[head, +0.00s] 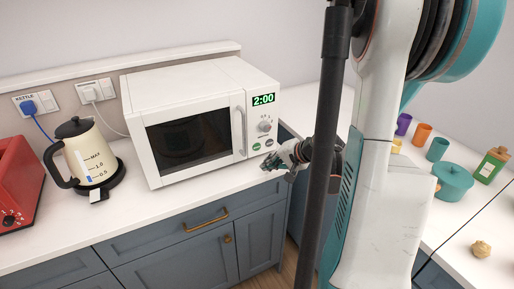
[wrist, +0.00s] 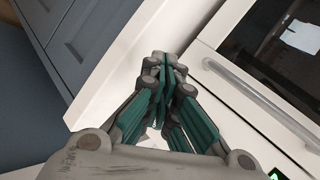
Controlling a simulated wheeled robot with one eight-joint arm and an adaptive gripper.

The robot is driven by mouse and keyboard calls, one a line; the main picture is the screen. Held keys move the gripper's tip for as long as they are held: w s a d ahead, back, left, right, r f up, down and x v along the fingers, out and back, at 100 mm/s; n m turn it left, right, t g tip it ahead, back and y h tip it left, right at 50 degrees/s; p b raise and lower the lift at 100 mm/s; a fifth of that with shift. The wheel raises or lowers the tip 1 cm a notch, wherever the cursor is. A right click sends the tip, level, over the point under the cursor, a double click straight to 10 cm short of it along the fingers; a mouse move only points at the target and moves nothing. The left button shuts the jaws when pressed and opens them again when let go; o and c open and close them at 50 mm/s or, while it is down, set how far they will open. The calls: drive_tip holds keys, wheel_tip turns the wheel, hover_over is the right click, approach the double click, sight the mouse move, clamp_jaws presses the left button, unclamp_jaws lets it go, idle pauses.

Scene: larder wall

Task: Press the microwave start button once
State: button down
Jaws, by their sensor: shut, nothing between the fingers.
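The white microwave (head: 190,85) stands on the counter with its door closed and a green 2:00 on its display (head: 263,99). Below its dial (head: 264,126) are a green button (head: 256,146) and a darker button (head: 269,142); their labels are too small to read. My gripper (head: 268,165) is shut and empty, just in front of and below these buttons; I cannot tell whether it touches the microwave. In the wrist view, my closed fingers (wrist: 166,62) point along the microwave's lower front, and the buttons cannot be made out.
The door handle (head: 239,130) is left of the buttons and crosses the wrist view (wrist: 260,103). A cream kettle (head: 88,155) and red toaster (head: 15,180) stand at left. Blue cabinets (head: 180,250) lie below the counter. At right are a teal pot (head: 453,184) and cups.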

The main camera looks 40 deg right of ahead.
drive_tip(key=shift+w+d, duration=0.2)
drive_tip(key=shift+w, duration=0.7)
drive_tip(key=shift+w+d, duration=0.25)
drive_tip(key=shift+w, duration=0.65)
drive_tip(key=shift+w+d, duration=0.2)
drive_tip(key=shift+w, duration=0.7)
drive_tip(key=shift+w, duration=0.1)
drive_tip(key=shift+w+d, duration=0.1)
drive_tip(key=shift+w, duration=0.2)
drive_tip(key=shift+w+d, duration=0.1)
drive_tip(key=shift+w, duration=0.25)
drive_tip(key=shift+s, duration=0.15)
drive_tip(key=shift+s+a+b, duration=0.25)
drive_tip(key=shift+s+b, duration=0.05)
drive_tip(key=shift+s, duration=0.35)
drive_tip(key=s, duration=0.2)
drive_tip(key=s+a, duration=0.1)
drive_tip(key=s, duration=0.1)
drive_tip(key=shift+s, duration=0.4)
